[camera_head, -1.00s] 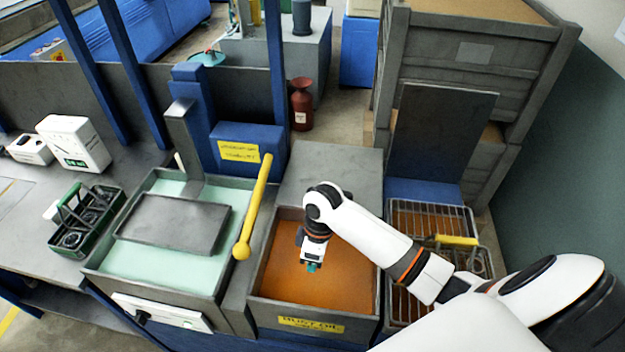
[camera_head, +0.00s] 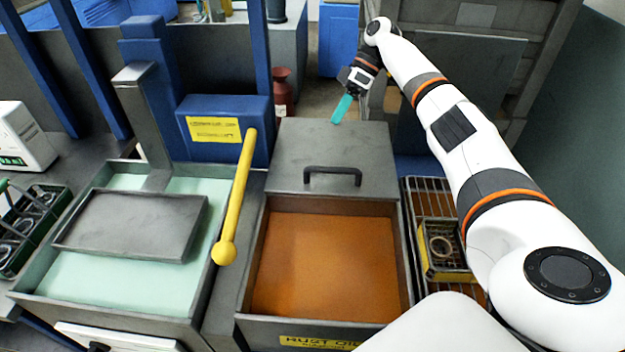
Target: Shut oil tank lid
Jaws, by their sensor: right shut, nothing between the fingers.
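The oil tank (camera_head: 252,300) is a grey box with orange-brown oil in it and a yellow label on its front. Its grey lid (camera_head: 350,140), with a dark bar handle (camera_head: 333,172) at the near edge, lies at the back of the tank, and the oil in front of it is uncovered. My right gripper (camera_head: 342,108), with teal fingertips, is shut and empty. It is above the lid's far edge, beyond the handle, and seems apart from the lid. My left gripper is out of view.
A yellow lever with a ball end (camera_head: 236,200) stands just left of the tank. Further left is a tank of pale green liquid with a grey plate (camera_head: 130,225). Wire baskets (camera_head: 440,245) are to the right, partly behind my right arm. A red container (camera_head: 282,90) stands behind.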

